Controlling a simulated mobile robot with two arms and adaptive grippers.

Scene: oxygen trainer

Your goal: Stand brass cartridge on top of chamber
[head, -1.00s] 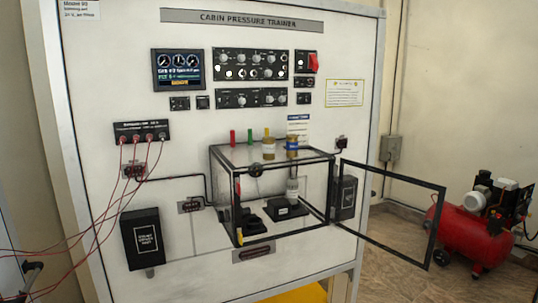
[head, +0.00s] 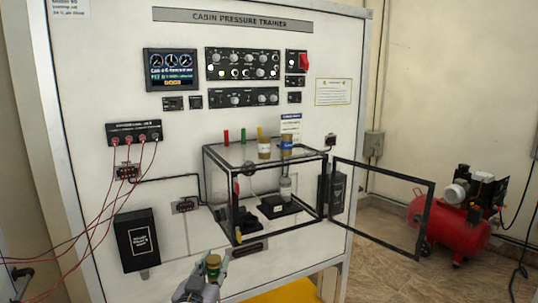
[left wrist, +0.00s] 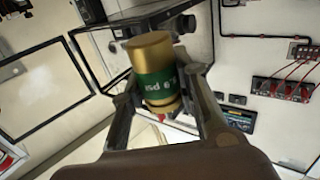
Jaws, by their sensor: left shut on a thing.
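The brass cartridge (head: 213,267) has a green band and is held by my left gripper (head: 207,283), low in front of the panel and below the chamber. In the left wrist view the cartridge (left wrist: 155,58) sits between the two fingers of the gripper (left wrist: 158,88), which are shut on it. The chamber (head: 226,163) is a clear box with a black frame, and its door (head: 383,246) stands open to the right. My right gripper is not in view.
Red leads (head: 92,214) hang at the left of the panel. A black box (head: 137,238) is mounted lower left. A red compressor (head: 440,231) stands on the floor at right.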

